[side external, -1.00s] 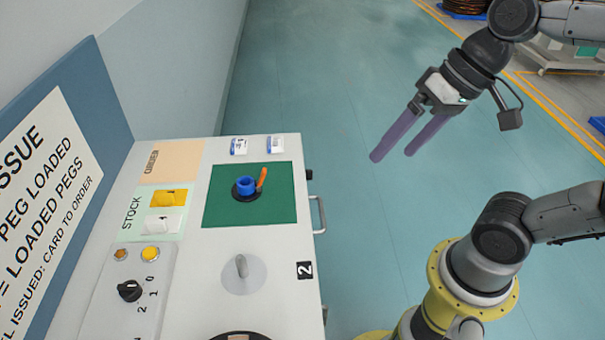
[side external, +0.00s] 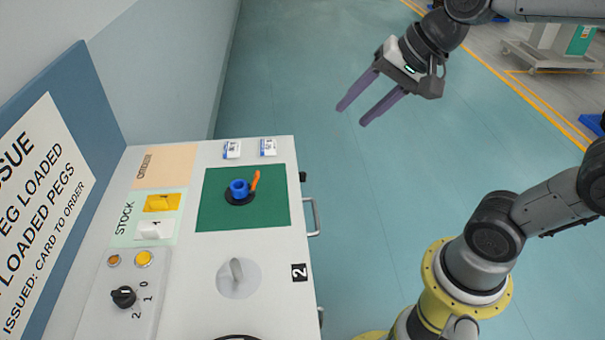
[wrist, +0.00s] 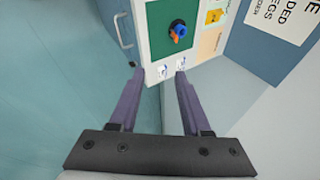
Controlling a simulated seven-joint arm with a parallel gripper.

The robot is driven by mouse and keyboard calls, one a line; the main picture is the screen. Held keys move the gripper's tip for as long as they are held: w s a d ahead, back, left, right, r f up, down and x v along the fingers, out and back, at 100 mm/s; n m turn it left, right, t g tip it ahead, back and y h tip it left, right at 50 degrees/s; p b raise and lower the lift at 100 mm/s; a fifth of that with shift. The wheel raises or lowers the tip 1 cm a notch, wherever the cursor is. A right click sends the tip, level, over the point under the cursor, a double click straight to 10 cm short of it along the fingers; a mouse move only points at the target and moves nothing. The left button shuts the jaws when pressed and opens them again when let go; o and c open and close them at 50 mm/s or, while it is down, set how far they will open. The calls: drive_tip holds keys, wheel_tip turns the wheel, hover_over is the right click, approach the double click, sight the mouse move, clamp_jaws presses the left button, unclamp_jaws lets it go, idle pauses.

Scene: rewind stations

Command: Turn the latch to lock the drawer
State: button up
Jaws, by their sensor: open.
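My gripper (side external: 354,114) is open and empty, in the air beyond the bench's right edge and well apart from it. In the wrist view its two purple fingers (wrist: 160,74) are spread, pointing toward the bench's end. A grey upright tab on a round pale plate (side external: 238,274) sits on the bench top and looks like a turn latch. A small black knob (side external: 303,176) on the bench's side, near the drawer handle (side external: 313,217), could also be the latch; I cannot tell which. The drawer looks closed, its front mostly hidden from above.
A blue ring with an orange lever (side external: 240,189) stands on the green mat (side external: 215,215). Two small white-blue cards (side external: 268,147) lie near the bench's far edge. Yellow and white stock blocks (side external: 163,203) and a black dial (side external: 123,297) are on the left.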

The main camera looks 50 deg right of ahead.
drive_tip(key=w+d+f+m, duration=0.3)
drive_tip(key=w+m, duration=0.4)
drive_tip(key=w, duration=0.3)
drive_tip(key=m+g+y, duration=0.1)
drive_tip(key=m+g, duration=0.1)
drive_tip(key=m, duration=0.5)
hover_over(303, 172)
drive_tip(key=s, duration=0.3)
wheel_tip(303, 172, down, 12)
drive_tip(key=f, duration=0.1)
drive_tip(key=d+f+m+g, duration=0.15)
drive_tip(key=d+f, duration=0.25)
drive_tip(key=f, duration=0.5)
drive_tip(key=x, duration=0.8)
drive_tip(key=a+x, duration=0.1)
drive_tip(key=x, duration=0.4)
drive_tip(key=shift+s, duration=0.2)
drive_tip(key=shift+c, duration=0.3)
clamp_jaws()
